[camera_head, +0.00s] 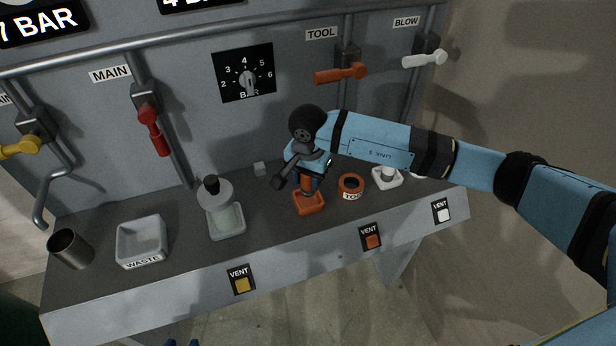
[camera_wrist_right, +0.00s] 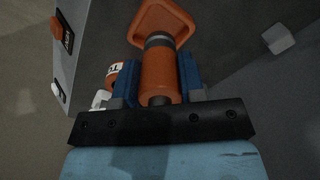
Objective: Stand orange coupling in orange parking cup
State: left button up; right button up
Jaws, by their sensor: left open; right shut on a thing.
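The orange coupling (camera_wrist_right: 160,75) is held between the blue fingers of my right gripper (camera_wrist_right: 157,85). In the head view the right gripper (camera_head: 308,184) is shut on the coupling (camera_head: 306,187), directly above the orange parking cup (camera_head: 309,206). The coupling looks about upright, its grey collar end toward the cup. The cup also shows in the wrist view (camera_wrist_right: 183,17), just beyond the collar. Whether the coupling's end is seated inside the cup is hard to tell. My left gripper (camera_head: 182,343) shows only its blue fingertips, apart and empty, at the bottom edge.
An orange ring labelled TOOL (camera_head: 351,187) stands right of the cup, with a white cup (camera_head: 387,177) beyond it. A bottle on a grey tray (camera_head: 226,222), a waste tray (camera_head: 141,241) and a metal cup (camera_head: 71,248) stand left. A small grey block (camera_head: 260,169) lies behind.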

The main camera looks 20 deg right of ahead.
aim_at(308, 186)
pick_arm(q)
jog(key=shift+f+b, duration=0.65)
jog(key=shift+b, duration=0.05)
dwell(0.7)
jog(key=shift+f+b, duration=0.5)
jog(key=shift+b, duration=0.05)
pick_arm(e)
jog(key=shift+f, duration=0.6)
pick_arm(q)
jog(key=shift+f+b, duration=0.4)
jog(key=shift+f, duration=0.15)
pick_arm(e)
jog(key=shift+f, duration=0.4)
pick_arm(q)
jog(key=shift+f+b, duration=0.7)
jog(key=shift+b, duration=0.1)
pick_arm(e)
jog(key=shift+f, duration=0.85)
jog(key=o, duration=1.1)
jog(key=shift+r, duration=0.25)
pick_arm(q)
jog(key=shift+w+d+r+b, duration=0.25)
jog(key=shift+r+b, duration=0.05)
jog(key=shift+b, duration=0.1)
pick_arm(e)
notch_tip(308, 186, up, 13)
jog(key=shift+r, duration=0.2)
